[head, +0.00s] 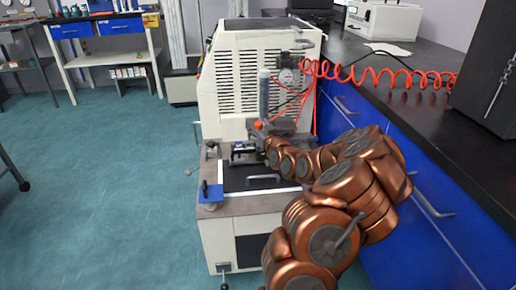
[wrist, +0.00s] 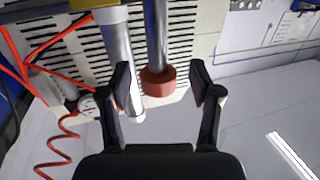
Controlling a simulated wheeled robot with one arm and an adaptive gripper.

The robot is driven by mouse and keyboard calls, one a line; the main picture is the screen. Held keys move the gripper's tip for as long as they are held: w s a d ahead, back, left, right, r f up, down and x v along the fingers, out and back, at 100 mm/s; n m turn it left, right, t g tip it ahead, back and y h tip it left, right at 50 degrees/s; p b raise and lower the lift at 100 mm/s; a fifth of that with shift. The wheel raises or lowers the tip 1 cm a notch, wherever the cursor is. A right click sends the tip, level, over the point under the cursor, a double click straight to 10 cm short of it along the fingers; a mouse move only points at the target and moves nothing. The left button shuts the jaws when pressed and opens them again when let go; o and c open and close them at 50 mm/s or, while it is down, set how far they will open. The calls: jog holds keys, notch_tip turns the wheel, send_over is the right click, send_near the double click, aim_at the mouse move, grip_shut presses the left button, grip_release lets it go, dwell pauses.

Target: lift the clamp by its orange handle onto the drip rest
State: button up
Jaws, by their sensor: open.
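My gripper (wrist: 160,82) is open in the wrist view, one black finger on each side. An orange-red cylindrical knob (wrist: 158,82) on the end of a grey rod shows between the fingertips, with a gap on both sides; it looks like the clamp's orange handle. I cannot tell its depth relative to the fingertips. In the head view a small orange spot (head: 258,126) shows at the end of my arm, at the front of the cream machine (head: 252,75). The clamp's body is not clear, and I cannot pick out the drip rest.
A pale metal column (wrist: 118,50) stands close beside the left finger. A pressure gauge (head: 287,77) and a coiled red hose (head: 385,75) are near the arm. The black-topped bench (head: 440,140) runs along the right. The teal floor (head: 110,190) at left is clear.

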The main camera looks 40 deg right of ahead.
jog(key=shift+c, duration=0.2)
grip_shut()
dwell(0.5)
